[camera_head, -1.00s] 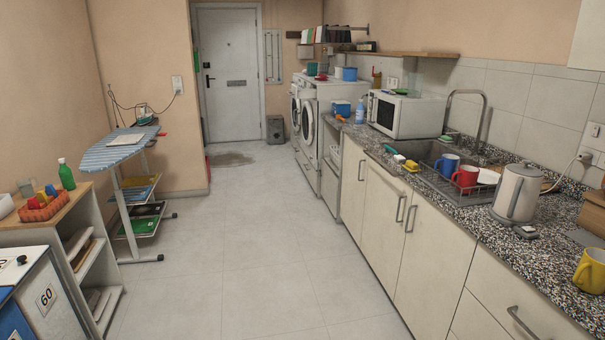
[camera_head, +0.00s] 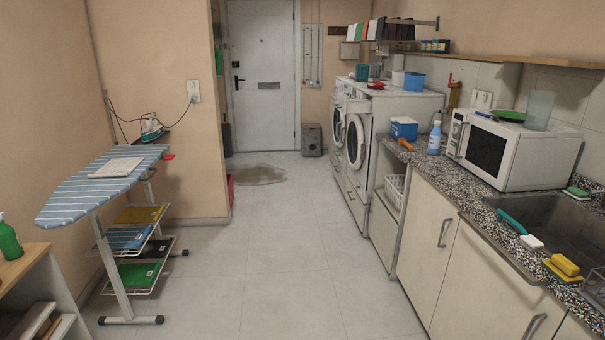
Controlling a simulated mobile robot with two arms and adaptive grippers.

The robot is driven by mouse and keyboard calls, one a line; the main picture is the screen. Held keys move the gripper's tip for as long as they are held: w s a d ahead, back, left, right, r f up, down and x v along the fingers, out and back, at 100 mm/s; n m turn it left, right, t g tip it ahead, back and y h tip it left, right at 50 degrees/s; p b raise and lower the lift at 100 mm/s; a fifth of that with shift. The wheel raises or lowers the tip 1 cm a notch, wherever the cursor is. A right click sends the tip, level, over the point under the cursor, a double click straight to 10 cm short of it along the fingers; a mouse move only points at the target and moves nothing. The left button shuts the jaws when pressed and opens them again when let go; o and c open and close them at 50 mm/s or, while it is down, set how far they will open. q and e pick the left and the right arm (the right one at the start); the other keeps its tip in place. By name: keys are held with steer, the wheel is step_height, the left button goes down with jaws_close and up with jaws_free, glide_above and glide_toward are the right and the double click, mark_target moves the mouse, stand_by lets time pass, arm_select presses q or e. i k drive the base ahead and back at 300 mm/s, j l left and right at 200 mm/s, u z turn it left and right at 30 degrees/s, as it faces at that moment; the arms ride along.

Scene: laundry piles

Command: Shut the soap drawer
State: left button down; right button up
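Two white front-loading machines stand side by side along the right wall, beyond the counter. The nearer machine (camera_head: 359,185) shows its round door, and the farther machine (camera_head: 338,128) is partly hidden behind it. Their fronts are seen at a steep angle. Neither of my grippers is in view.
An ironing board (camera_head: 105,183) stands on the left. The counter (camera_head: 470,195) with a microwave (camera_head: 512,150) runs along the right. A low shelf unit (camera_head: 40,275) is at near left.

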mark_target(345, 106)
steer(key=i, duration=2.45)
